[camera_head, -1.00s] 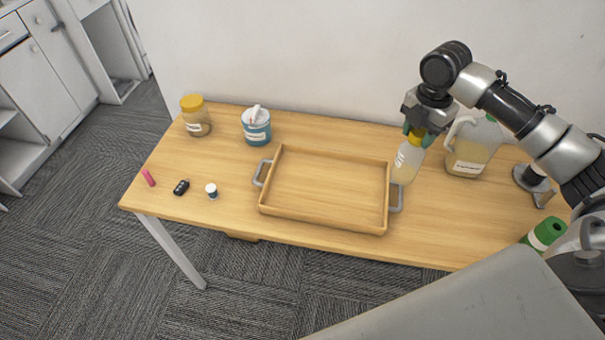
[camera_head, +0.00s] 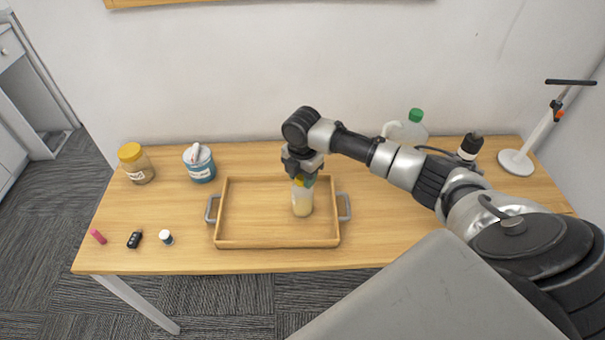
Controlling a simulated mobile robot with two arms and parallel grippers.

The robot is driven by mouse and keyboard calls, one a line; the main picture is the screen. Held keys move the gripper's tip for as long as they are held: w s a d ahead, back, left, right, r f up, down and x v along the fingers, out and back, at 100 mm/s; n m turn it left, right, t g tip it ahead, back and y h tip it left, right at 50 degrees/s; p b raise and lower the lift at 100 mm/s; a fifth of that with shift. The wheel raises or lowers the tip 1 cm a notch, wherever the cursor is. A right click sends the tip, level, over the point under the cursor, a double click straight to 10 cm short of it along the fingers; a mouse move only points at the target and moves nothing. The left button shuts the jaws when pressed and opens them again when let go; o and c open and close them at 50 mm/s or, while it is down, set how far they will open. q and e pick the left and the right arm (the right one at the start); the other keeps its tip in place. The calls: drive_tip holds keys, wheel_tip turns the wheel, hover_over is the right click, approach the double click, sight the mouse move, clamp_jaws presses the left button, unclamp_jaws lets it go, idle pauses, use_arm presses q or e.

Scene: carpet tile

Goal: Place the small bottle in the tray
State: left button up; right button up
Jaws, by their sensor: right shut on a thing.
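A pale yellow bottle (camera_head: 302,201) with a yellow cap is upright in my right gripper (camera_head: 304,180), which is shut on its top. The bottle is over the right half of the wooden tray (camera_head: 258,242), inside its rim in the picture. I cannot tell whether its base touches the tray floor. The tray has grey handles on its left and right sides and is otherwise empty. My left gripper is not in view.
A yellow-lidded jar (camera_head: 138,168) and a blue tub (camera_head: 200,166) stand at the back left. A tiny white-capped container (camera_head: 166,237), a black fob (camera_head: 135,239) and a pink item (camera_head: 98,236) lie front left. A green-capped jug (camera_head: 408,130) is partly behind my right arm.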

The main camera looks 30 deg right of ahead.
drive_tip(key=shift+f, duration=0.45)
drive_tip(key=o, duration=1.2)
wheel_tip(320, 180, up, 12)
drive_tip(key=shift+r+b, duration=0.15)
drive_tip(key=shift+b, duration=0.8)
drive_tip(key=shift+a, duration=0.1)
